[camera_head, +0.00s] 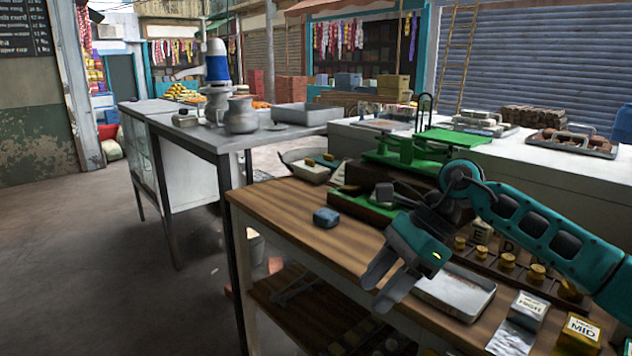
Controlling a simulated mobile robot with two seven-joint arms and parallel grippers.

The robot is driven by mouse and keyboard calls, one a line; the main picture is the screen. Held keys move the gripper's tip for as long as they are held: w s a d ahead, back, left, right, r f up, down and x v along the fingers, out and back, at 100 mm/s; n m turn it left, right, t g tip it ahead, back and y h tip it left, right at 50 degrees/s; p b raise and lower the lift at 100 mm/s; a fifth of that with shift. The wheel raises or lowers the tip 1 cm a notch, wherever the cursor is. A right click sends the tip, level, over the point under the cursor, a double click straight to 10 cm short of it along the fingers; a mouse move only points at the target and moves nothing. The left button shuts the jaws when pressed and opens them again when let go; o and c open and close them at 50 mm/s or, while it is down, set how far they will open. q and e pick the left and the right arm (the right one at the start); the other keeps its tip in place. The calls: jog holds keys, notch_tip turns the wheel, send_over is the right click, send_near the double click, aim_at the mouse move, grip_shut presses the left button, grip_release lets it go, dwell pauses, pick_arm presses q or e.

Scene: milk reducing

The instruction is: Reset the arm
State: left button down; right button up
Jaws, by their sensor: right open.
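My right arm comes in from the right edge, teal and dark grey. Its gripper (375,296) hangs over the front edge of the wooden table (290,213), pointing down and to the left. The two grey fingers are apart with nothing between them. My left gripper is not in view. A green balance scale (420,150) stands behind the right gripper, partly hidden by the arm. A shallow metal tray (455,290) lies just right of the gripper.
Brass weights (507,262) and labelled boxes (580,335) stand at the right. A metal jug (240,115) stands on the grey counter at the left. The floor (90,270) at the left is clear.

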jog(key=s+a+f+m+t+y, duration=0.1)
jog(key=s+a+m+t+y, duration=0.45)
jog(key=a+m+y, duration=0.85)
jog(key=d+f+m+t+h, duration=0.6)
jog(key=m+t, duration=0.1)
jog(key=m, duration=0.6)
jog(key=d+f+m+t+h, duration=0.6)
jog(key=m+t, duration=0.1)
jog(key=m, duration=0.7)
jog(key=s+d+f+m+g+h, duration=0.3)
jog(key=s+d+f+m, duration=0.2)
jog(key=s+f+m, duration=0.1)
jog(key=s+d+f+m+g+h, duration=0.4)
jog(key=s+f+m, duration=0.2)
jog(key=f, duration=0.5)
jog(key=shift+s+d, duration=0.4)
jog(key=shift+s, duration=0.8)
